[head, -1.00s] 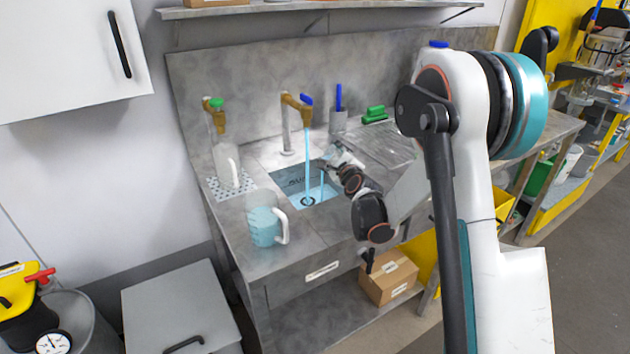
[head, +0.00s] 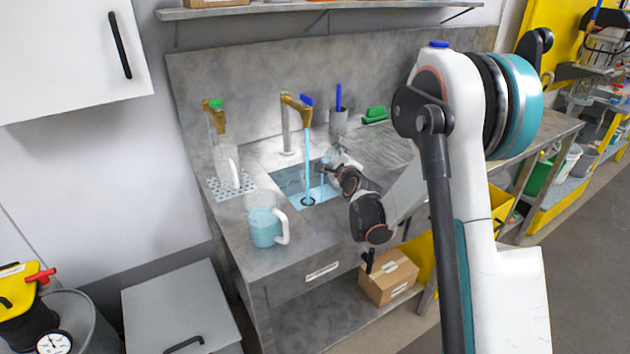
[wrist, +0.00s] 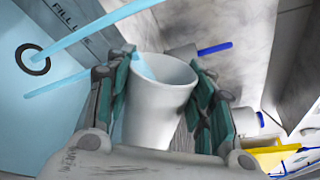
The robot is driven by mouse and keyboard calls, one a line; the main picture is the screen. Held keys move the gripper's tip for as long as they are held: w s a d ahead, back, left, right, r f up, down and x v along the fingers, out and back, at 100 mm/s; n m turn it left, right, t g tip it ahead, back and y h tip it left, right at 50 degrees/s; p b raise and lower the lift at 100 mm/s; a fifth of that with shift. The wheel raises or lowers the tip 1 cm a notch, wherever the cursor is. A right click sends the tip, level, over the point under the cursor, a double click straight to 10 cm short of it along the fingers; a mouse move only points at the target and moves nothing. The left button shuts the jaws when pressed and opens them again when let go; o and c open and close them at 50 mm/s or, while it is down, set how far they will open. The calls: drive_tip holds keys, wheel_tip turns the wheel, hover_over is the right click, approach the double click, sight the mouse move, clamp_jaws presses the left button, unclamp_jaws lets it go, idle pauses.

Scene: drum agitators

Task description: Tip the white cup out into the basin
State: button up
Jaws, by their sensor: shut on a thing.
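My gripper (wrist: 160,100) is shut on the white cup (wrist: 155,115), with a teal-padded finger on each side. In the wrist view the cup is tilted, and a little blue liquid shows inside its rim. A thin blue stream (wrist: 58,83) runs from the cup's side toward the basin (wrist: 30,95). In the head view my gripper (head: 328,168) is above the right part of the basin (head: 290,182), and a thin stream shows below it. The cup is small and partly hidden there.
A running tap (head: 297,105) sends a blue stream into the basin beside my gripper. A clear jug of blue liquid (head: 265,228) stands on the front left counter. A second jug (head: 226,165) stands on a perforated mat. A holder (head: 338,122) and green brush (head: 375,114) are behind.

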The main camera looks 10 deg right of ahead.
drive_tip(key=shift+a+r+n+p, duration=0.15)
drive_tip(key=shift+r+n+p, duration=0.1)
drive_tip(key=shift+n+p, duration=0.3)
idle(1.0)
drive_tip(key=shift+a+f+n+h, duration=0.15)
drive_tip(key=shift+f+n+h, duration=0.25)
drive_tip(key=shift+f+n, duration=0.25)
idle(1.3)
drive_tip(key=shift+w+a+f+n+b, duration=0.1)
drive_tip(key=shift+a+f+n+b, duration=0.4)
drive_tip(key=shift+a+n+b, duration=0.25)
idle(1.0)
drive_tip(key=shift+a+f+n+h+b, duration=0.25)
drive_tip(key=shift+f+n+h+b, duration=0.25)
drive_tip(key=shift+f+n+b, duration=0.2)
idle(0.9)
drive_tip(key=shift+r+n, duration=0.15)
drive_tip(key=shift+n, duration=0.1)
drive_tip(key=shift+d+r+m+y+p, duration=0.25)
drive_tip(key=shift+r+m+y+p, duration=0.05)
drive_tip(key=shift+r+m+p, duration=0.45)
drive_tip(key=shift+d+m+p, duration=0.3)
drive_tip(key=shift+m, duration=0.15)
drive_tip(key=shift+r, duration=0.1)
